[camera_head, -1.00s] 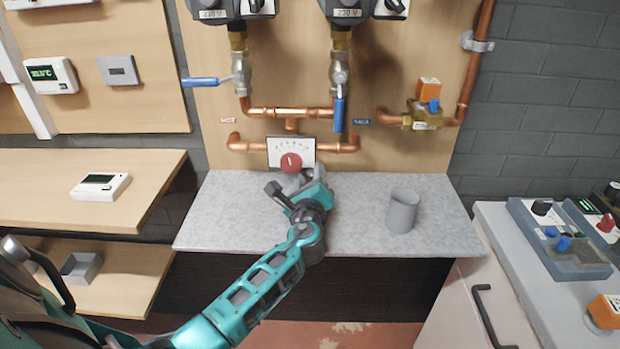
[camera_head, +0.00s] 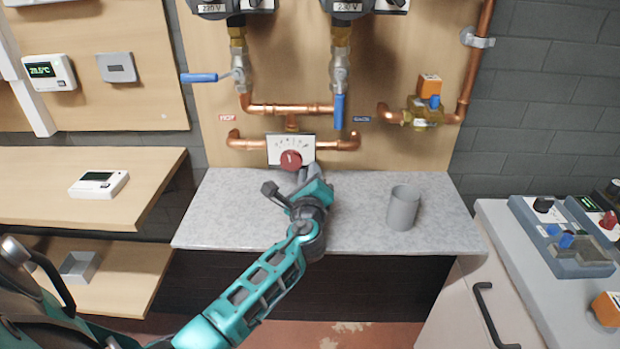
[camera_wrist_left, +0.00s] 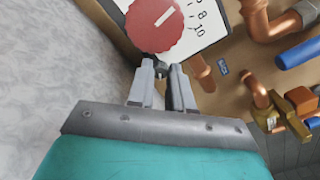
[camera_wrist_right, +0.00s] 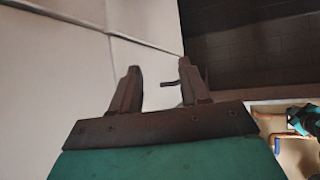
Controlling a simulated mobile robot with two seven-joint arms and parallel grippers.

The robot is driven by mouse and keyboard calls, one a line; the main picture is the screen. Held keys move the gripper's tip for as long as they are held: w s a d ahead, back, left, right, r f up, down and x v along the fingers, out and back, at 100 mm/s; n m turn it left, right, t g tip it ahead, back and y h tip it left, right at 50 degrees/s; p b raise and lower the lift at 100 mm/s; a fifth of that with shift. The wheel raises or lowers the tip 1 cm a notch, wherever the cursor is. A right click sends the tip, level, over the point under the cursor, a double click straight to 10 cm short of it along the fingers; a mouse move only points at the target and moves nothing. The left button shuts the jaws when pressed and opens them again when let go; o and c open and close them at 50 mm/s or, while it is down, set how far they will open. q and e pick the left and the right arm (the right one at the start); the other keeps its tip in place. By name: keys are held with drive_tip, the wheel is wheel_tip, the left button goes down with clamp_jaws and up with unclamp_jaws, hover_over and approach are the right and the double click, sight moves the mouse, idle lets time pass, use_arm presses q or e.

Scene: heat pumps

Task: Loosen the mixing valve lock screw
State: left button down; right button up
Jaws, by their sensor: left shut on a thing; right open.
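The mixing valve has a white scale plate (camera_head: 304,143) and a round red knob (camera_head: 291,160) with a white pointer line. It sits on the copper pipes just above the grey counter. My left gripper (camera_head: 309,176) is right below the knob. In the left wrist view the red knob (camera_wrist_left: 154,24) is just beyond the fingertips. There my left gripper (camera_wrist_left: 162,72) is shut on a small dark piece under the knob, apparently the lock screw (camera_wrist_left: 161,68), mostly hidden by the fingers. My right gripper (camera_wrist_right: 158,75) is open and empty in the right wrist view.
A grey cup (camera_head: 403,208) stands on the counter (camera_head: 365,240), right of my left arm. Blue-handled valves (camera_head: 339,110) hang above the mixing valve. A pale surface (camera_wrist_right: 60,80) and a dark handle (camera_wrist_right: 168,83) lie beyond my right fingers. The counter's left part is clear.

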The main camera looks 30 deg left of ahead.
use_arm(q)
drive_tip(key=c, duration=1)
unclamp_jaws()
drive_tip(key=shift+c, duration=0.2)
use_arm(e)
drive_tip(key=shift+r, duration=0.1)
use_arm(q)
drive_tip(key=v, duration=1.3)
drive_tip(key=shift+a, duration=0.1)
